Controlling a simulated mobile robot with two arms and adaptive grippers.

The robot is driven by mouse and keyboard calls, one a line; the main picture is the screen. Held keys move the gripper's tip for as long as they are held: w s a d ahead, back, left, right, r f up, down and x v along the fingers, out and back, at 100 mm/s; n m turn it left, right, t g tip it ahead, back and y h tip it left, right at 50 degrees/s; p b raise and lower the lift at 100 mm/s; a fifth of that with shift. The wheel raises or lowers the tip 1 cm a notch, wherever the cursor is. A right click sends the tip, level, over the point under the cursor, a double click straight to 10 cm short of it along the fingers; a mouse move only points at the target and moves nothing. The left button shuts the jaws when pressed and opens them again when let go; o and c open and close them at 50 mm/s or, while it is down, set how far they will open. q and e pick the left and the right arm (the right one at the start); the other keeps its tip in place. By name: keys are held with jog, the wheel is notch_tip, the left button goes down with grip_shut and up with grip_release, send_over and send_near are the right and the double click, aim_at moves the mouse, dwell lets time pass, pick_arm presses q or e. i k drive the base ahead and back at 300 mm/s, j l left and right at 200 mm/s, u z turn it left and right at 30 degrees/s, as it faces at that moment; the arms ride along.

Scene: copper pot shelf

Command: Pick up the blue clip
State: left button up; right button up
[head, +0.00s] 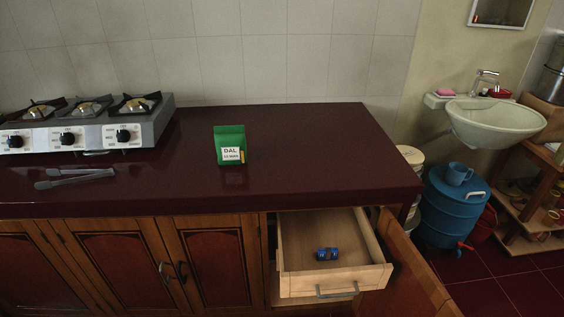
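A small blue object (327,254), the only small blue thing I see that could be the blue clip, lies in the open wooden drawer (334,278). It sits on the drawer floor, near the front wall and right of the middle. Its exact shape is too small to make out. Neither of my grippers shows in the head view.
The drawer is pulled out below the dark red counter (300,140), next to an open cabinet door (410,265). A green DAL packet (230,142), metal tongs (75,178) and a gas stove (85,125) are on the counter. A blue water drum (450,210) stands right.

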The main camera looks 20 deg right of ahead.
aim_at(327, 254)
jog(key=l+z, duration=0.15)
jog(key=z, duration=0.75)
jog(key=k+l, duration=0.05)
